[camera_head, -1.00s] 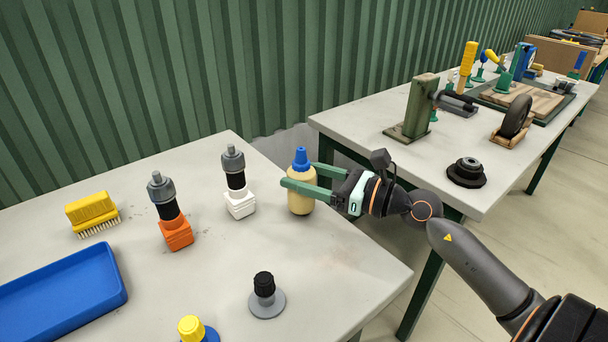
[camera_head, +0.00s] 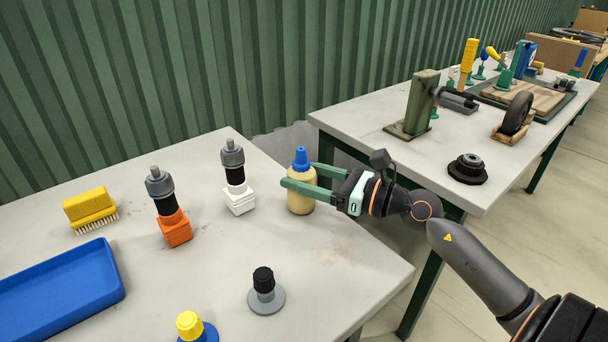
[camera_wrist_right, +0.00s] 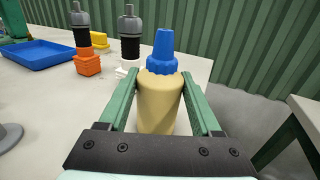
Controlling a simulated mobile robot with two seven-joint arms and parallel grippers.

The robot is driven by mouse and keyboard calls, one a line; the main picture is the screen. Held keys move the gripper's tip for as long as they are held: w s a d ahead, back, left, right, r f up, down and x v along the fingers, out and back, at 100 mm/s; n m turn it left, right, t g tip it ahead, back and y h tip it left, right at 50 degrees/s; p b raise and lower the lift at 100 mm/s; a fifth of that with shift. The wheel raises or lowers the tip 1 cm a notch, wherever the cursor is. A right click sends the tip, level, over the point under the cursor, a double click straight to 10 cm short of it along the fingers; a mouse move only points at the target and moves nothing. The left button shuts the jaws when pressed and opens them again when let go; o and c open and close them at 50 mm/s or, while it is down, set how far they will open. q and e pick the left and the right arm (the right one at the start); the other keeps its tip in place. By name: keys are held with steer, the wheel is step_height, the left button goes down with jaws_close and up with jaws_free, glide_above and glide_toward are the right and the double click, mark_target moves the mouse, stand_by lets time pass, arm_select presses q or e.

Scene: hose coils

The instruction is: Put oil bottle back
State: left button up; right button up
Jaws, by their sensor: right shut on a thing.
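The oil bottle (camera_head: 301,198) has a tan body and a blue cap, and it is upright at the right side of the near table (camera_head: 215,285). My right gripper (camera_head: 300,188) comes in from the right and is shut on the bottle, with one green finger on each side of its body. In the right wrist view the bottle (camera_wrist_right: 160,103) stands between the two fingers (camera_wrist_right: 163,100). I cannot tell whether its base touches the table. My left gripper is not in view.
A white-based tool (camera_head: 239,200) and an orange-based tool (camera_head: 175,228) stand left of the bottle. A black knob on a grey disc (camera_head: 264,297), a yellow brush (camera_head: 90,205) and a blue tray (camera_head: 65,285) share the table. A second table (camera_head: 385,145) holds a green vise-like stand (camera_head: 415,105).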

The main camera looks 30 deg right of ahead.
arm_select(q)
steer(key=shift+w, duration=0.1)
arm_select(e)
steer(key=o, duration=1.2)
steer(key=shift+c, duration=0.2)
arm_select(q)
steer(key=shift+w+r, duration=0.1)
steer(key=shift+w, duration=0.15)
arm_select(e)
steer(key=shift+f, duration=0.1)
